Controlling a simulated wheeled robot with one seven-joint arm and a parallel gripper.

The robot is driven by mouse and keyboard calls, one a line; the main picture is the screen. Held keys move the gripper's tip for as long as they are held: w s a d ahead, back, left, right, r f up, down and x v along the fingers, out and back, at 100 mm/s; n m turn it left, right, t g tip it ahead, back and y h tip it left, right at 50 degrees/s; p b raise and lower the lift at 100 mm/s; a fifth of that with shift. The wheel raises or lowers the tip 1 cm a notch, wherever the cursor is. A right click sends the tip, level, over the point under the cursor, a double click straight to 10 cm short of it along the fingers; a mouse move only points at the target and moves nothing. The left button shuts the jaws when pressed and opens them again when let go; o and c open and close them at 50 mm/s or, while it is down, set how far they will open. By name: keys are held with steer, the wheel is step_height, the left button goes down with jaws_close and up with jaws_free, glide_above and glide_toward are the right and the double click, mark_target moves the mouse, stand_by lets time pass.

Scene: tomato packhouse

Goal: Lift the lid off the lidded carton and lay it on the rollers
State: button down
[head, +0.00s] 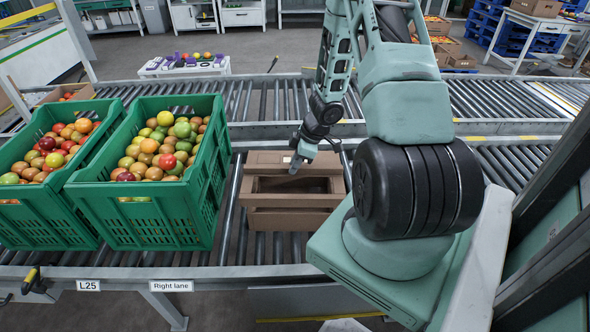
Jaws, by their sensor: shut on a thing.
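The brown cardboard carton (290,219) stands on the rollers of the near lane, right of the green crates. The fingertips are small and partly merge with the cardboard. A seam shows between the upper brown part and the carton's front wall; I cannot tell how far the lid is raised.
Two green crates of tomatoes (146,218) stand close at the left on the same lane (232,240). A second roller lane (272,100) runs behind and has long bare stretches. Bare rollers also show just behind the carton.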

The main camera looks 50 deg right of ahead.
step_height(320, 180, up, 3)
steer(key=shift+f+p, duration=0.15)
steer(key=shift+p, duration=0.35)
steer(key=shift+r+p, duration=3.05)
steer(key=shift+p, duration=0.6)
